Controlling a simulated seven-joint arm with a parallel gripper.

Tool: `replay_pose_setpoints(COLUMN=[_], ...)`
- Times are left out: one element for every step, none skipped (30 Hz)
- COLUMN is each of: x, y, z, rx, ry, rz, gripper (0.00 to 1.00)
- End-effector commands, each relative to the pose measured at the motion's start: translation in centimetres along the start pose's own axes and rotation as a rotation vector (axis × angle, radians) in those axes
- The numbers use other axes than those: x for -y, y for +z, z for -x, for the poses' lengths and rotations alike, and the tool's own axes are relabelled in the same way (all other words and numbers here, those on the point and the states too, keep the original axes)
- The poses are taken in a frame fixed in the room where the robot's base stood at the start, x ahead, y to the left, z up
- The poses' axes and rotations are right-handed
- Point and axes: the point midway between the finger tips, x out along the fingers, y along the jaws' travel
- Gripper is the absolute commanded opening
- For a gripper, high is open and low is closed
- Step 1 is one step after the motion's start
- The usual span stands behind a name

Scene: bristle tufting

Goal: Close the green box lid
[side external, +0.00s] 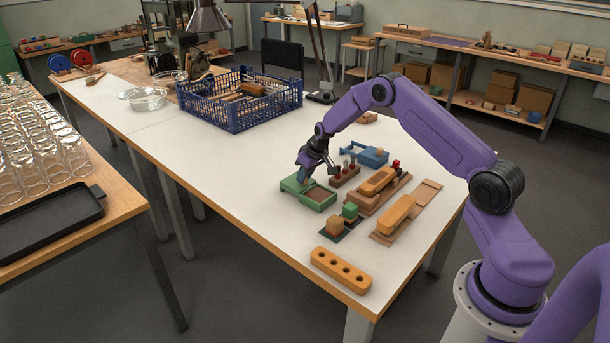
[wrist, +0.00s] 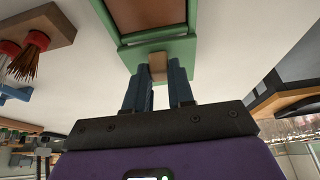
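The green box (side external: 316,200) sits on the white table below my gripper (side external: 305,172) in the side external view. A brown surface shows inside its green frame. Green parts at its far left end lie right by my fingers, and I cannot tell the lid's exact angle there. In the wrist view the green box (wrist: 180,50) is at the top, with a small tan block at its near edge. My gripper (wrist: 159,72) has its two blue-grey fingers apart, one on each side of this tan block. Whether they press on it cannot be told.
Wooden blocks (side external: 377,182) and a rack with red-based pieces (side external: 345,173) stand right of the box. A blue crate (side external: 240,98) stands behind. The table left of the box is clear.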

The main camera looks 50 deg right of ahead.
Motion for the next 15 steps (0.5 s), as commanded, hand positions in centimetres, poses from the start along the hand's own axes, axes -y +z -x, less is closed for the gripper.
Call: replay_pose_setpoints(x=[0.0,0.0,0.0,0.0,0.0,0.0,0.1,0.1,0.1,0.0,0.1,0.1,0.1,0.1,0.1], y=[0.0,0.0,0.1,0.1,0.3,0.5,0.8,1.1,1.5,1.9,2.3,2.8,3.2,3.6,4.2], z=[0.0,0.0,0.1,0.1,0.2,0.3,0.4,0.5,0.7,0.9,1.0,1.2,1.4,1.6,1.8], rx=[0.000,0.000,0.000,0.000,0.000,0.000,0.000,0.000,0.000,0.000,0.000,0.000,0.000,-0.001,0.001], ry=[0.000,0.000,-0.001,-0.001,-0.001,-0.002,-0.003,-0.004,-0.004,-0.004,-0.005,-0.004,-0.004,-0.004,-0.005], rz=[0.000,0.000,0.000,0.000,0.000,0.001,0.001,0.000,0.000,0.000,0.000,0.000,0.001,-0.001,0.001], gripper=[0.00,0.00,0.00,0.00,0.00,0.00,0.00,0.00,0.00,0.00,0.00,0.00,0.00,0.00,0.00])
